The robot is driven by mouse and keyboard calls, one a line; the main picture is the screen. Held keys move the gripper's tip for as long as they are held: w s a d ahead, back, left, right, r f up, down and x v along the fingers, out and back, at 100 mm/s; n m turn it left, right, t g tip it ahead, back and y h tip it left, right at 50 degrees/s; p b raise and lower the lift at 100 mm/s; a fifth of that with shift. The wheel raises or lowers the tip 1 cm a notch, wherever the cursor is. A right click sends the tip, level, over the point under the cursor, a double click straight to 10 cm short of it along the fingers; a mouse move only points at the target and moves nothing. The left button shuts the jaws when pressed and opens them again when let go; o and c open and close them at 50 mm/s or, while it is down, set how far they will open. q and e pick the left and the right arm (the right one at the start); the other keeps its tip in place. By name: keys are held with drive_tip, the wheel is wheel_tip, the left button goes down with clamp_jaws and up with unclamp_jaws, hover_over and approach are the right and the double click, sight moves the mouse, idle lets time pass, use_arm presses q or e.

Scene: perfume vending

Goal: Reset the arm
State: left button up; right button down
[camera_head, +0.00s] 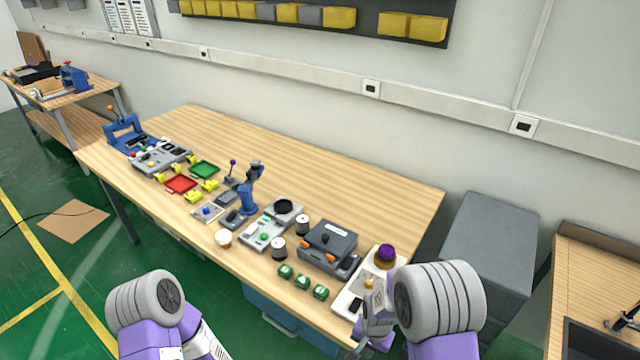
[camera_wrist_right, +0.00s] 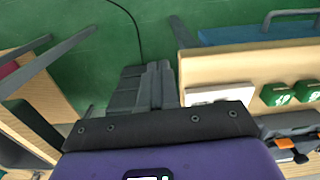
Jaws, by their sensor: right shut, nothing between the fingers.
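My right arm comes in at the lower right of the head view, with a large grey joint and purple link. My right gripper (camera_head: 372,330) is at the front right edge of the wooden table, partly overlapping a white board there. Its dark fingers show in the right wrist view (camera_wrist_right: 147,88), shut together with nothing between them. Beyond them is green floor, with the table edge to their right. My left arm shows at the lower left of the head view as a grey joint and purple link. Its gripper is not in view.
The wooden table (camera_head: 330,185) holds several devices. Near my right gripper are the white board (camera_head: 351,300) with a purple ball (camera_head: 386,252), several green blocks (camera_head: 302,282) and a dark grey box (camera_head: 331,240). A grey cabinet (camera_head: 490,240) stands right. The table's back strip is clear.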

use_arm(q)
wheel_tip(320, 180, down, 8)
drive_tip(key=w+b, duration=0.1)
drive_tip(key=b, duration=0.6)
drive_tip(key=shift+w+f, duration=0.2)
drive_tip(key=shift+f, duration=0.05)
use_arm(e)
drive_tip(key=s+a+f+n+y, duration=0.1)
drive_tip(key=s+f+y, duration=0.1)
drive_tip(key=s+f, duration=0.4)
drive_tip(key=s+a+f+n+y, duration=0.1)
drive_tip(key=s+f, duration=0.5)
drive_tip(key=f, duration=0.6)
drive_tip(key=shift+s+a+n+t+y, duration=0.15)
drive_tip(key=shift+a+n+t+y, duration=0.25)
drive_tip(key=shift+n, duration=0.4)
use_arm(q)
drive_tip(key=shift+b, duration=0.3)
